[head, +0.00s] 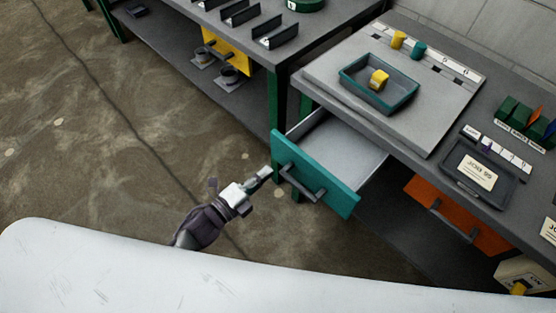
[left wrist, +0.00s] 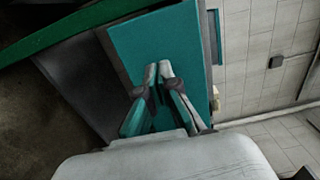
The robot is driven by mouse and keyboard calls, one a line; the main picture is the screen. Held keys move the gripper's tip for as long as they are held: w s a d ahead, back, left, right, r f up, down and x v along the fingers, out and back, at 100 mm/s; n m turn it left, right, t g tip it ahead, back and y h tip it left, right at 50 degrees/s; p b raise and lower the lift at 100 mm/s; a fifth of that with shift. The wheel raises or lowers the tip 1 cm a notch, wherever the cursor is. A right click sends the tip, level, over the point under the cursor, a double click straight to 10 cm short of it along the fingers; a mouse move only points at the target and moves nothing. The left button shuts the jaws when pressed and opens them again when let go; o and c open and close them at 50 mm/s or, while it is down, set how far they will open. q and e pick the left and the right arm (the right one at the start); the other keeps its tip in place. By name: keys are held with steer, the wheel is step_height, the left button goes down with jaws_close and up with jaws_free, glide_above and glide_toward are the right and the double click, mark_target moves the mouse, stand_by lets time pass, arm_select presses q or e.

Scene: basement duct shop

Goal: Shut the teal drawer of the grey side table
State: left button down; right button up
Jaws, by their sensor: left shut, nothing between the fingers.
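The teal drawer (head: 338,192) of the grey side table (head: 312,92) stands pulled open in the head view, and its light inside looks empty. A dark bar handle (head: 301,182) is on its teal front. My left gripper (head: 266,172) is shut and empty, with its tips close to the left part of the drawer front, near the handle. In the left wrist view the shut fingers (left wrist: 158,68) point at the teal front (left wrist: 155,40). I cannot tell whether they touch it. My right gripper is not in view.
An orange drawer (head: 455,222) sits shut at the right under the same top. A teal-edged tray (head: 352,88) holding a yellow piece (head: 379,79) stands on the table. A second bench (head: 245,38) is at the back left. The floor at the left is clear.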

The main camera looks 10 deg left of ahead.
mark_target(285, 157)
arm_select(q)
steer(key=x, duration=0.4)
steer(key=shift+w, duration=0.1)
steer(key=shift+w+d, duration=0.3)
steer(key=shift+w, duration=0.1)
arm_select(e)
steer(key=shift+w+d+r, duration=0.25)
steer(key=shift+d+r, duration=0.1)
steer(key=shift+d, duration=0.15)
